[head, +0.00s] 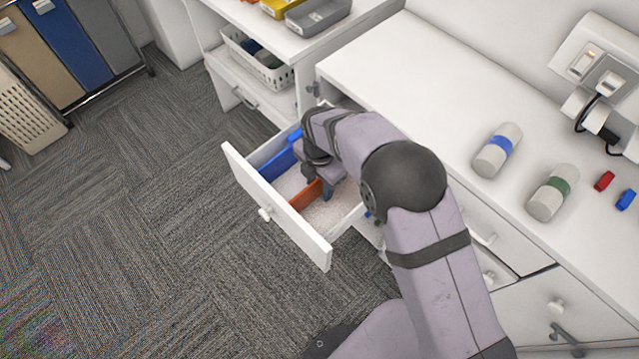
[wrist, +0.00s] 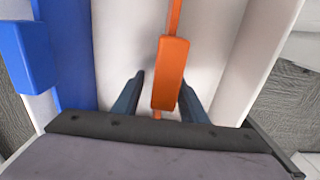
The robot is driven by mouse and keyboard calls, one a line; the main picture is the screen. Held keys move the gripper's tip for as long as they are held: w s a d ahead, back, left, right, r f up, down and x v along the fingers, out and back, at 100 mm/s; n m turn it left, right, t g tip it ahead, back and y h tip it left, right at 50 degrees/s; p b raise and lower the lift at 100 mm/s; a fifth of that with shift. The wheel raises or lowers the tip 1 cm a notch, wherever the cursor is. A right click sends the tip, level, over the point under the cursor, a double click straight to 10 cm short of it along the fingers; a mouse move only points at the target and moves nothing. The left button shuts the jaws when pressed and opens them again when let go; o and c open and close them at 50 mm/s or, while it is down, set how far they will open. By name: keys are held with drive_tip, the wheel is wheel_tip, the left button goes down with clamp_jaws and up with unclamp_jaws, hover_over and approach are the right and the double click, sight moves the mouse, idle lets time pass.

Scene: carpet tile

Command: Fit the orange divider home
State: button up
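The orange divider (head: 305,196) stands in the pulled-out drawer (head: 270,222). In the wrist view the orange divider (wrist: 170,75) shows as a thick top block with a thin strip running away beyond it. My gripper (head: 325,190) is low inside the drawer at the orange divider. In the wrist view my gripper (wrist: 161,85) has its two dark fingers apart, one on each side of the orange block. A gap shows between the left finger and the block; the block partly covers the right finger. Whether the divider's lower edge is seated is hidden.
A blue divider (head: 279,163) stands in the drawer's left part and shows large in the wrist view (wrist: 65,50). The drawer walls are close around my gripper. On the counter (head: 420,60) are two bottles (head: 497,150) (head: 553,192) and small red and blue pieces (head: 604,181) (head: 626,200).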

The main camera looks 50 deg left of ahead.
drive_tip(key=shift+r+b, duration=1.05)
drive_tip(key=shift+r, duration=2.6)
drive_tip(key=shift+m+y, duration=0.4)
drive_tip(key=shift+m, duration=0.2)
drive_tip(key=w+r, duration=0.1)
drive_tip(key=r+p, duration=0.1)
drive_tip(key=w+r, duration=0.1)
drive_tip(key=r, duration=0.1)
drive_tip(key=shift+w+d+r+p, duration=0.1)
drive_tip(key=shift+w+d+p, duration=0.2)
drive_tip(key=shift+w+d, duration=0.05)
drive_tip(key=w+d+r+m, duration=0.1)
drive_tip(key=w+d+m, duration=0.35)
drive_tip(key=d, duration=0.25)
drive_tip(key=w+d+r+m, duration=0.1)
drive_tip(key=w+d+m, duration=0.2)
drive_tip(key=d+m, duration=0.35)
drive_tip(key=w+d+r+m, duration=0.1)
drive_tip(key=w+d+m, duration=0.25)
drive_tip(key=d, duration=0.55)
drive_tip(key=s+d+m, duration=0.5)
drive_tip(key=d+m, duration=0.5)
drive_tip(key=d, duration=0.2)
drive_tip(key=s+d+f+m+b, duration=0.1)
drive_tip(key=s+d+m, duration=0.5)
drive_tip(key=d+m, duration=0.4)
drive_tip(key=shift+d+f+h+b, duration=0.3)
drive_tip(key=shift+d+h, duration=0.1)
drive_tip(key=shift+d, duration=0.8)
